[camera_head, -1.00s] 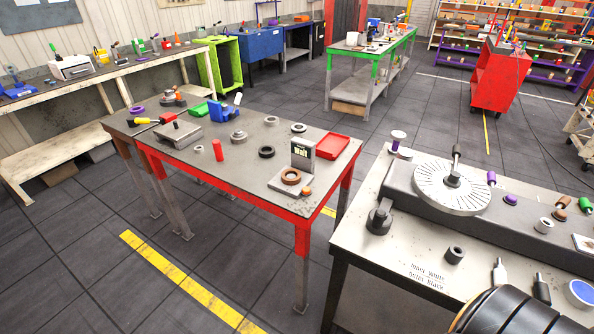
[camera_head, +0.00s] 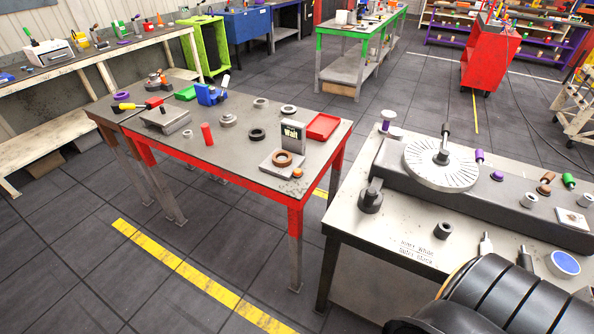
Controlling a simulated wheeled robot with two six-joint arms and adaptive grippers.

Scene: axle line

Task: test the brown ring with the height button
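The brown ring (camera_head: 282,159) lies flat on the small grey height tester near the right end of the red-edged table. The tester's upright display (camera_head: 292,135) reads "Wait". An orange button (camera_head: 297,172) sits on the tester's front right corner, beside the ring. No gripper touches the ring or the button. Neither of my grippers can be made out in the head view; a large black ribbed rounded part at the bottom right seems to be part of my own arm.
The red-edged table (camera_head: 228,172) also holds a red tray (camera_head: 323,126), a black ring (camera_head: 257,134), a red cylinder (camera_head: 207,134) and a blue device (camera_head: 211,95). The right bench (camera_head: 400,230) bears a slotted dial (camera_head: 441,164). Dark floor lies open in front of the red-edged table.

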